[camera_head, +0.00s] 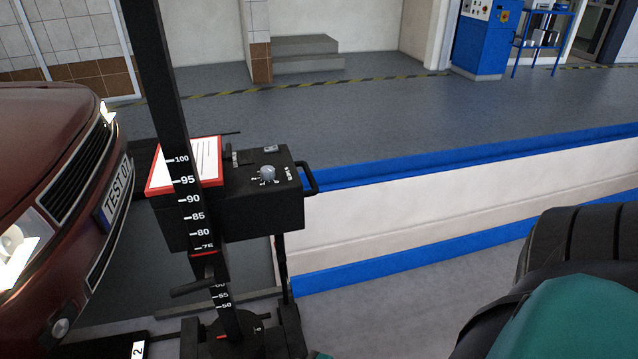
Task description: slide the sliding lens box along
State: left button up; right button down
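The black lens box (262,214) sits on the upright black column (172,105), which carries a white number scale. A grey knob (267,173) is on the box's top, and a black handle (312,180) sticks out at its right end. A red-framed white card (158,176) is at its left, partly hidden by the column. The column crosses in front of the box near the 75 to 100 marks. Neither of my grippers is in view, and nothing is seen gripping the box or handle.
A dark red car (40,130) with a TEST plate is close on the left. A low white wall (430,215) with blue edges runs behind and right of the box. Black and teal rounded shapes fill the lower right corner. Grey floor (400,318) is open in front.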

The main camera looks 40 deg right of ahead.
aim_at(247, 206)
jog(key=l+z, duration=0.45)
jog(key=l, duration=1.4)
jog(key=k, duration=0.5)
jog(key=k+u, duration=0.15)
jog(key=u, duration=0.9)
jog(key=i+l+u, duration=0.1)
jog(key=l, duration=0.25)
jog(key=i+l+u, duration=0.1)
jog(key=l, duration=0.3)
jog(key=i+l, duration=0.15)
jog(key=l, duration=0.2)
jog(key=i+l, duration=0.15)
jog(key=l, duration=0.2)
jog(key=i+l, duration=0.15)
jog(key=l, duration=0.15)
jog(key=i+l, duration=0.15)
jog(key=l, duration=0.2)
jog(key=i+l, duration=0.15)
jog(key=l, duration=0.2)
